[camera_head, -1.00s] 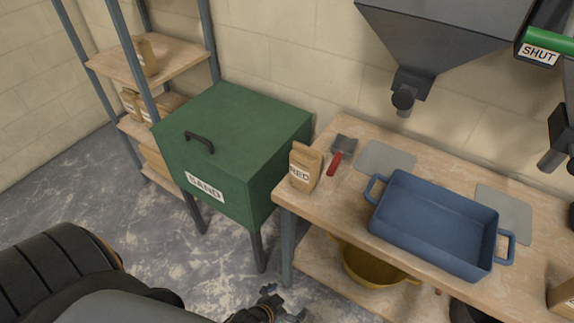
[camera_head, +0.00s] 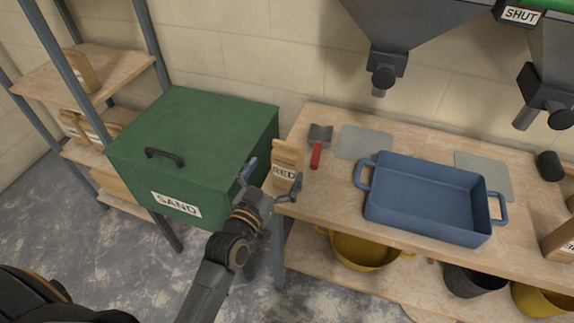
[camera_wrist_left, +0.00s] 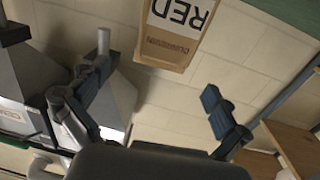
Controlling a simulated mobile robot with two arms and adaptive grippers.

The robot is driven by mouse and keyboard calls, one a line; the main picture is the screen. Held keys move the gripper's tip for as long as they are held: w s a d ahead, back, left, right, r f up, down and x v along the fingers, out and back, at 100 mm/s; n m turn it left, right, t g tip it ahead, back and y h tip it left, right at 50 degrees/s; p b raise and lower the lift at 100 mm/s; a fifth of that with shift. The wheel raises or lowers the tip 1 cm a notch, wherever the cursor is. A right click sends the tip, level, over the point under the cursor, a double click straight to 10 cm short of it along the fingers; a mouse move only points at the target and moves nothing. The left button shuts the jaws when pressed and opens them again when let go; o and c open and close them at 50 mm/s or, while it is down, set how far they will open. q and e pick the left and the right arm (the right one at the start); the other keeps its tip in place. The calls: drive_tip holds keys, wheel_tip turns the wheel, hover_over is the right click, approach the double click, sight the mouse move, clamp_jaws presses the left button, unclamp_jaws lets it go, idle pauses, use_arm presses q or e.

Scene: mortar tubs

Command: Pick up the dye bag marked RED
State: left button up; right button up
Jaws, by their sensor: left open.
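The dye bag marked RED (camera_head: 288,157) is a brown paper bag with a folded top. It stands upright at the left end of the wooden table (camera_head: 330,212). My left gripper (camera_head: 271,176) is open at the bag's front left, one finger to its left and the other low by its front right. In the left wrist view the bag (camera_wrist_left: 174,38) appears upside down at the top, beyond the open fingers (camera_wrist_left: 156,88). A gap shows there between fingers and bag. My right gripper is not in view.
A green SAND bin (camera_head: 190,140) stands close left of the bag. A red-handled trowel (camera_head: 317,150) lies just right of it, then a grey plate (camera_head: 363,142) and a blue tub (camera_head: 428,200). Hoppers (camera_head: 400,25) hang above. A yellow tub (camera_head: 362,250) is below.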

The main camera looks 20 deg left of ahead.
sight(283, 156)
use_arm(q)
drive_tip(key=w, duration=0.2)
drive_tip(key=w+p, duration=0.1)
drive_tip(key=w, duration=0.4)
drive_tip(key=shift+w+d+f, duration=0.2)
drive_tip(key=shift+w+f, duration=0.05)
drive_tip(key=shift+w, duration=0.15)
drive_tip(key=shift+s, duration=0.1)
drive_tip(key=c, duration=1.8)
drive_tip(key=shift+o, duration=0.2)
drive_tip(key=shift+r, duration=0.25)
